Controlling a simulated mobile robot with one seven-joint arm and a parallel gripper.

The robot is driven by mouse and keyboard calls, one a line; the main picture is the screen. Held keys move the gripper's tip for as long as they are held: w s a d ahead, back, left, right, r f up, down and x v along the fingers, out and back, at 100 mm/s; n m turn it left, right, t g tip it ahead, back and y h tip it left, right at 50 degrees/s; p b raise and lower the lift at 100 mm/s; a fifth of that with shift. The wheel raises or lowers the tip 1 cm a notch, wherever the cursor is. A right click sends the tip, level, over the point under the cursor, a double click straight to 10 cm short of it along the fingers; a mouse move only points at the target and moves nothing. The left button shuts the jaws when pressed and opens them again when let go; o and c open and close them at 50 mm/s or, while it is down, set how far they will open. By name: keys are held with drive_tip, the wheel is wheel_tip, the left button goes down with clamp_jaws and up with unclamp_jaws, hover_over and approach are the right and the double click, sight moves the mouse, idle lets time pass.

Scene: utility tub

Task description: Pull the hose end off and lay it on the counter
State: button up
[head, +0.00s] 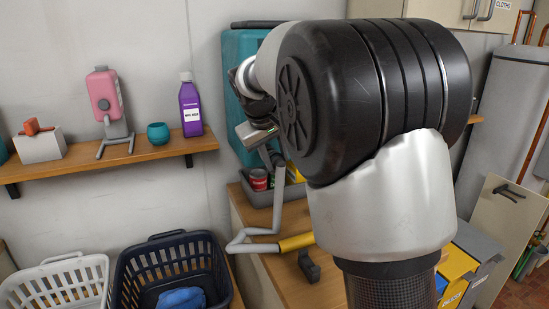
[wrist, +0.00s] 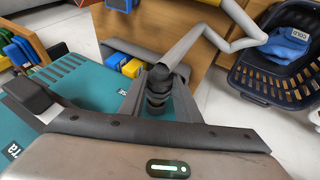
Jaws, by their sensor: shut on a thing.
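The grey hose (head: 277,205) bends down from my gripper (head: 270,145), then turns along the counter (head: 300,291) to a yellow sleeve (head: 297,242). In the wrist view my gripper (wrist: 158,92) is shut around the hose end. The grey hose (wrist: 197,36) leaves it toward the upper right. A dark ribbed piece (wrist: 157,100) shows between the fingers, below the hose's grey elbow. A teal surface (wrist: 98,88) lies behind it. I cannot tell whether the hose end is still seated on a fitting. My arm hides part of the teal unit (head: 236,95) in the head view.
A grey bin (head: 262,198) with a red can stands on the counter's back. A dark basket (head: 170,256) and a white basket (head: 60,277) stand at lower left. A shelf (head: 110,164) with bottles is above.

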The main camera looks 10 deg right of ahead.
drive_tip(key=shift+s+d+b, duration=0.15)
drive_tip(key=shift+s+b, duration=0.3)
drive_tip(key=shift+s, duration=0.4)
drive_tip(key=shift+s+d+b, duration=0.15)
drive_tip(key=shift+s+b, duration=0.3)
drive_tip(key=shift+s, duration=0.35)
